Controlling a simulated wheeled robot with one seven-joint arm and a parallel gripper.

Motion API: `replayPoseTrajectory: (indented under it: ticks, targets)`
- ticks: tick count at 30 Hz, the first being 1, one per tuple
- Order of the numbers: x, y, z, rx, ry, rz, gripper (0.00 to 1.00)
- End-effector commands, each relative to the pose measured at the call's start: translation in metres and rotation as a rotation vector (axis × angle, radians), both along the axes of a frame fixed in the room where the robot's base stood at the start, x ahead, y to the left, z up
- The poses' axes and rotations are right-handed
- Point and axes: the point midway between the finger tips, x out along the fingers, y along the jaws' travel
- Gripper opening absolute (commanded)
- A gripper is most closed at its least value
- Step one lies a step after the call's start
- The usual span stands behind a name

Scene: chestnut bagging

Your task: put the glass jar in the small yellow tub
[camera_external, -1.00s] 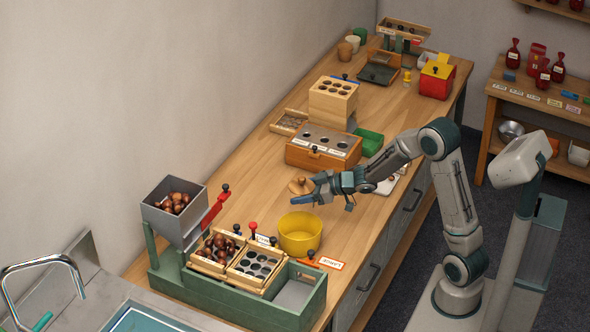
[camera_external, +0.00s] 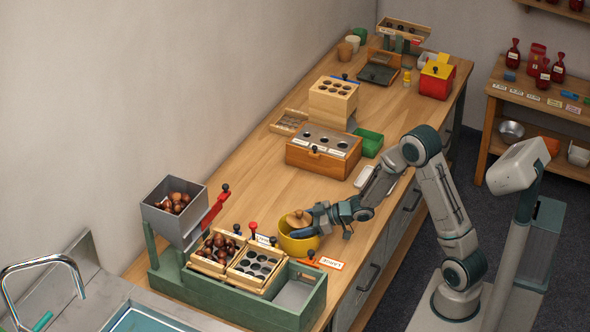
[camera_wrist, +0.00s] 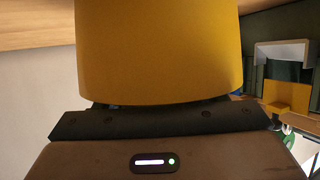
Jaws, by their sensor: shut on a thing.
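The small yellow tub (camera_external: 299,246) stands on the bench beside the green sorting stand. My gripper (camera_external: 312,222) is at the tub's right rim and shut on the glass jar. Only the jar's round brown wooden lid (camera_external: 298,217) shows clearly, just above the tub's opening. The jar's glass body is hidden by the tub wall and my fingers, so I cannot tell whether it rests on the bottom. In the wrist view the yellow tub wall (camera_wrist: 160,50) fills the upper middle, close in front of my gripper. The jar is not visible there.
The green stand (camera_external: 240,297) with chestnut trays and a grey hopper (camera_external: 160,215) is left of the tub. An orange-edged label (camera_external: 331,263) lies at the right. An orange-brown box (camera_external: 325,150) stands farther back. The bench between box and tub is clear.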

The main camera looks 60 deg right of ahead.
Motion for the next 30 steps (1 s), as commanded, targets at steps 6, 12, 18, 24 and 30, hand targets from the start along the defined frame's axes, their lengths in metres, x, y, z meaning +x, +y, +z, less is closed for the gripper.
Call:
replayPoseTrajectory:
  ticks: [6,12,18,24,30]
  targets:
    - [0.0,0.0,0.001,0.0,-0.003,-0.001,0.35]
    - [0.0,0.0,-0.002,0.0,-0.001,-0.001,0.73]
    - [0.0,0.0,-0.002,0.0,-0.001,-0.001,0.73]
    - [-0.006,-0.004,0.005,-0.002,-0.003,-0.002,0.73]
    - [-0.042,-0.019,0.021,-0.002,-0.002,-0.006,0.73]
